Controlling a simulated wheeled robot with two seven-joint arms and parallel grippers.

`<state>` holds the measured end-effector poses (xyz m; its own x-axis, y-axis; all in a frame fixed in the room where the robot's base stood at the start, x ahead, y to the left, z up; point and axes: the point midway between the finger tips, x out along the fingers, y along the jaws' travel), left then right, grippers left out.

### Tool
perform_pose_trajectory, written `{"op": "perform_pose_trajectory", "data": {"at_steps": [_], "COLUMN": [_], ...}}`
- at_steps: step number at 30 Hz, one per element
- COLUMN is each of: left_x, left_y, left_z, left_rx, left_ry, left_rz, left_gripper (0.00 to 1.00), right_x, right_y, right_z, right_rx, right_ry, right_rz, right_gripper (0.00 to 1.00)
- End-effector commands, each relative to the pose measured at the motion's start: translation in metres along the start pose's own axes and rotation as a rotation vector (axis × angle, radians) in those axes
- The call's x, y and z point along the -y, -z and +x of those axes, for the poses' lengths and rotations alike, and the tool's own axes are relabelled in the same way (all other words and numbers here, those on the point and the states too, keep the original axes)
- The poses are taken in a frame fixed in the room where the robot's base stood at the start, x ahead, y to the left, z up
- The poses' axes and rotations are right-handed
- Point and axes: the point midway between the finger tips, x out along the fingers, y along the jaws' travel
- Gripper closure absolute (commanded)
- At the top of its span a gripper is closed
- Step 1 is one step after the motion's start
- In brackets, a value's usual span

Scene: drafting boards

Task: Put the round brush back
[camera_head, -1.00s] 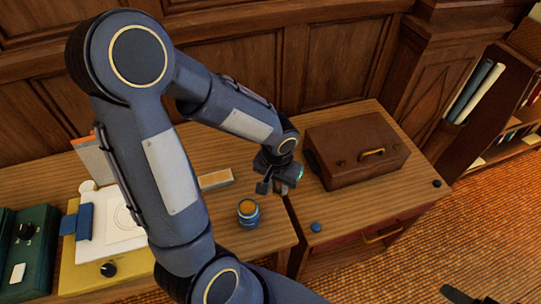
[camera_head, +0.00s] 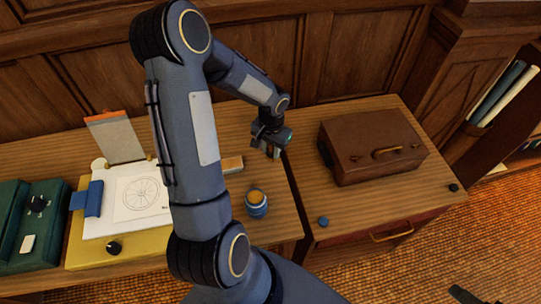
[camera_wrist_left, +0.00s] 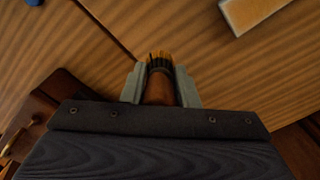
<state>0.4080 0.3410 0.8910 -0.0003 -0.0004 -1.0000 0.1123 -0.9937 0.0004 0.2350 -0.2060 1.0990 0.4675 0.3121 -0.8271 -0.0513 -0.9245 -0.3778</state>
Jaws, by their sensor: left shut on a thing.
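My left gripper (camera_head: 271,150) is shut on the round brush in the air near the back of the desk, by the gap between the two tabletops. In the left wrist view the brush (camera_wrist_left: 160,78) sits between the two grey fingers, with a reddish-brown body and tan and dark bristles pointing away from the palm. In the head view it is mostly hidden by the gripper. A blue pot (camera_head: 257,210) with a tan top stands on the desk, nearer than the gripper. A dark shape at the bottom right edge of the head view may be my right gripper (camera_head: 465,294); its jaws cannot be made out.
A brown case (camera_head: 372,145) stands on the right-hand cabinet. A pale block (camera_head: 232,165) lies by the pot and shows in the left wrist view (camera_wrist_left: 250,12). A drawing board (camera_head: 90,246) is at left. A blue knob (camera_head: 323,221) sits near the cabinet's edge.

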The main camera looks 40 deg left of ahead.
Motion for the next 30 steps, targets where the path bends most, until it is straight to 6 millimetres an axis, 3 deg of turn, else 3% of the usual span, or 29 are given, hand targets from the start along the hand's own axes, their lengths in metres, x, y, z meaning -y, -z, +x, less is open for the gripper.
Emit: {"op": "perform_pose_trajectory", "data": {"at_steps": [5,10,21,22,27,30], "left_x": [0.007,0.006,0.006,0.006,0.006,0.006], "left_y": [0.006,0.005,0.006,0.006,0.006,0.006], "left_z": [0.014,0.042,0.044,0.044,0.042,0.042], "left_rx": [0.001,0.001,0.0,0.0,0.0,0.0], "left_ry": [0.0,-0.001,0.0,0.0,0.0,0.0], "left_rz": [0.0,0.001,0.001,0.001,0.001,0.001], "left_gripper": [0.96,0.96,0.96,0.72,0.51,0.51], "right_x": [-0.002,-0.01,-0.011,-0.011,-0.01,-0.01], "right_y": [-0.002,-0.011,-0.011,-0.011,-0.011,-0.011], "right_z": [0.005,0.022,0.023,0.023,0.022,0.022], "right_rx": [-0.001,0.0,-0.001,0.0,-0.001,-0.001], "right_ry": [0.0,0.0,0.0,0.0,0.0,0.0], "right_rz": [0.0,0.0,0.0,0.0,0.0,0.0], "right_gripper": [0.29,0.29,0.29,0.29,0.29,0.29]}}
